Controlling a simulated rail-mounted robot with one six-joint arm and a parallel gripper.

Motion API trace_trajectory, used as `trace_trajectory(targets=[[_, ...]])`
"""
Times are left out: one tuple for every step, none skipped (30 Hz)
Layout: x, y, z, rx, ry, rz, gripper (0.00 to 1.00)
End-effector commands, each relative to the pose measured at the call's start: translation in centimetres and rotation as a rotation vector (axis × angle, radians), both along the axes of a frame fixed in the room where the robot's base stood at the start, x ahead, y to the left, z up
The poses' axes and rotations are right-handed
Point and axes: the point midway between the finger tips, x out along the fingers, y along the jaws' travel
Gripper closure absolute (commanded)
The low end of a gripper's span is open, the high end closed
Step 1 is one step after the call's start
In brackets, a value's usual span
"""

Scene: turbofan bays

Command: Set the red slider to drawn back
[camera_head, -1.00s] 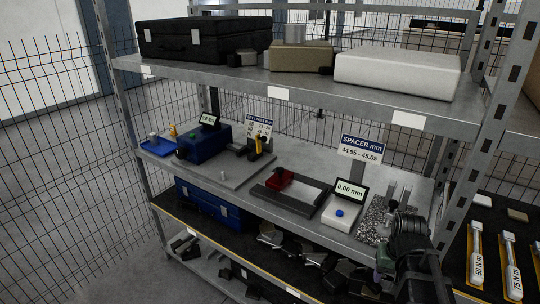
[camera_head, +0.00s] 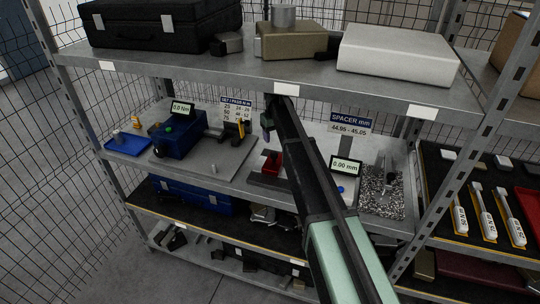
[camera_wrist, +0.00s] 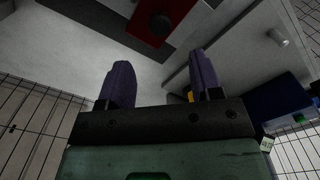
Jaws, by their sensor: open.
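The red slider (camera_head: 271,162) sits at the left part of its dark base (camera_head: 268,181) on the middle shelf. My arm hides the right part of that base in the head view. In the head view my gripper (camera_head: 267,124) is above the slider, seen small and partly hidden.
A white gauge with a 0.00 mm display (camera_head: 346,167) stands right of the base, beside a speckled tray (camera_head: 382,195). A blue tester (camera_head: 176,134) and a blue tray (camera_head: 128,144) stand left. The upper shelf (camera_head: 285,89) is close above my arm.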

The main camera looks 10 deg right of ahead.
Motion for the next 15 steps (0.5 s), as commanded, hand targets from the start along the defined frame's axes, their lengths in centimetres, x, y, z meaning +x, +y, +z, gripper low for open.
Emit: trace_trajectory(targets=[[0.0,0.0,-2.1,0.000,0.000,0.000,0.41],[0.0,0.0,-2.9,0.000,0.000,-0.001,0.41],[0.0,0.0,-3.9,0.000,0.000,-0.001,0.41],[0.0,0.0,-4.6,0.000,0.000,-0.001,0.41],[0.0,0.0,-5.4,0.000,0.000,-0.001,0.41],[0.0,0.0,-6.3,0.000,0.000,-0.001,0.41],[0.0,0.0,-7.0,0.000,0.000,-0.001,0.41],[0.0,0.0,-7.5,0.000,0.000,-0.001,0.41],[0.0,0.0,-8.2,0.000,0.000,-0.001,0.41],[0.0,0.0,-8.5,0.000,0.000,-0.001,0.41],[0.0,0.0,-8.7,0.000,0.000,-0.002,0.41],[0.0,0.0,-8.9,0.000,0.000,-0.002,0.41],[0.0,0.0,-9.0,0.000,0.000,-0.002,0.41],[0.0,0.0,-9.0,0.000,0.000,-0.002,0.41],[0.0,0.0,-8.9,0.000,0.000,-0.002,0.41]])
